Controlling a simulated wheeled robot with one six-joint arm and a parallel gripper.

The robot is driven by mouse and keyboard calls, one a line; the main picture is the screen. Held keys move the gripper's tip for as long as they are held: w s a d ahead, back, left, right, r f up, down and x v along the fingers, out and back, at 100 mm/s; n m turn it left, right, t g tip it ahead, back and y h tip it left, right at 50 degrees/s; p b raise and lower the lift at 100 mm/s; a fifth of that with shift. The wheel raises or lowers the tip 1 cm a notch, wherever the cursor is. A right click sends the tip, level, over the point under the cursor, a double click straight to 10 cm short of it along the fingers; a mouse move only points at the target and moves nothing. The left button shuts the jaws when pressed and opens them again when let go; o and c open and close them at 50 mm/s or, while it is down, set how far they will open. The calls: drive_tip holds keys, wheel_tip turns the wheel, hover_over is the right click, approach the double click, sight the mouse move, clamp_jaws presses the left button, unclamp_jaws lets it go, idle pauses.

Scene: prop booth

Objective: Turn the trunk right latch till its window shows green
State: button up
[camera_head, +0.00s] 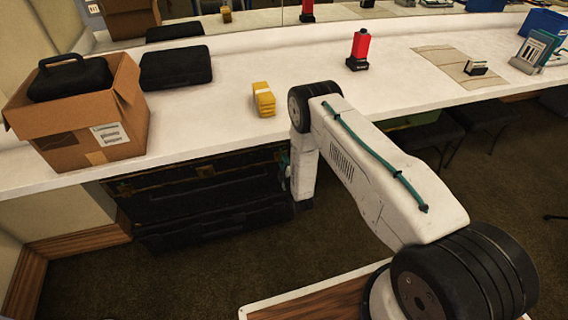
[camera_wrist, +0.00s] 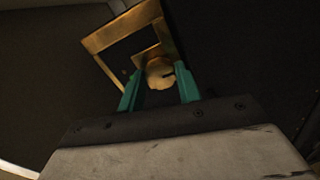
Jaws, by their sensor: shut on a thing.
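The black trunk (camera_head: 205,200) stands on the floor under the white counter. The trunk's right latch (camera_wrist: 160,72) shows in the wrist view as a round brass knob in front of a square brass plate (camera_wrist: 100,40). My gripper (camera_wrist: 160,88) has teal fingers, one on each side of the knob, and is shut on it. The plate looks tilted in this view. A dark opening shows in the plate, and I see no green there. In the head view my arm hides the latch and my fingers are mostly out of sight.
The white counter (camera_head: 215,95) overhangs the trunk and my wrist. On it are a cardboard box (camera_head: 75,125), a flat black case (camera_head: 176,66), a yellow stack (camera_head: 264,99) and a red-and-black device (camera_head: 359,50). Black stools stand under the counter at right.

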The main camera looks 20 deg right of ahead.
drive_tip(key=o, duration=1)
drive_tip(key=s, duration=0.8)
drive_tip(key=shift+r, duration=0.1)
